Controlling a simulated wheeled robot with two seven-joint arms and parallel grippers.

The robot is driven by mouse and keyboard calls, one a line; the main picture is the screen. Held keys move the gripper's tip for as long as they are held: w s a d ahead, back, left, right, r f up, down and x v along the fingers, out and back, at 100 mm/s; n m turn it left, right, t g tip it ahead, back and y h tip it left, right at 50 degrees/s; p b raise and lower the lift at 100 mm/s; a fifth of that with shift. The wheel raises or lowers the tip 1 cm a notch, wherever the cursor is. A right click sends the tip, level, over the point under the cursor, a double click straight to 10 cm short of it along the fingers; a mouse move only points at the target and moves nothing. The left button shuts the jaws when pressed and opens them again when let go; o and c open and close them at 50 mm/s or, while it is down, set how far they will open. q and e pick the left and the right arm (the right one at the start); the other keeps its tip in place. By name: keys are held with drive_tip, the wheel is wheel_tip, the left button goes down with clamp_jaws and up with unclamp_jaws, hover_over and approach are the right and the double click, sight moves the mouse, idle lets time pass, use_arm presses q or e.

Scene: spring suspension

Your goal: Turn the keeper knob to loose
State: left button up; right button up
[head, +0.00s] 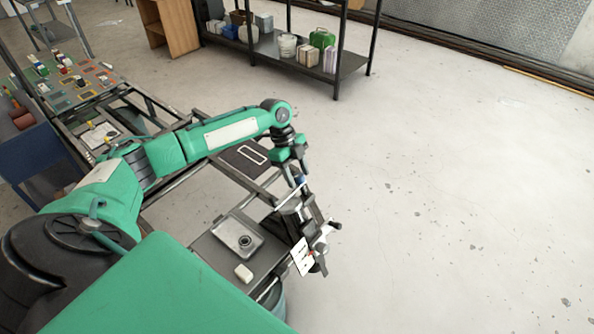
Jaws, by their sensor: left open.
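A dark, upright fixture (303,222) stands at the right end of the metal frame, with a white label card (302,257) on its front. A small black knob (335,225) sticks out at its right side; I cannot tell for sure if this is the keeper knob, nor read its setting. The label's print is too small to read. My left gripper (298,178) is open and points down just above the top of the fixture, apart from the black knob. Part of the fixture's top is hidden by the gripper. My right gripper is out of view.
A grey tray (222,232) with a round dark part sits left of the fixture, with a small white block (243,273) in front of it. A shelf (349,66) with boxes and containers stands at the back. The floor to the right is clear.

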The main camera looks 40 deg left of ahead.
use_arm(q)
drive_tip(key=shift+c, duration=0.4)
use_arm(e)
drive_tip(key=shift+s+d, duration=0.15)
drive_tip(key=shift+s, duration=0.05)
use_arm(q)
drive_tip(key=c, duration=0.9)
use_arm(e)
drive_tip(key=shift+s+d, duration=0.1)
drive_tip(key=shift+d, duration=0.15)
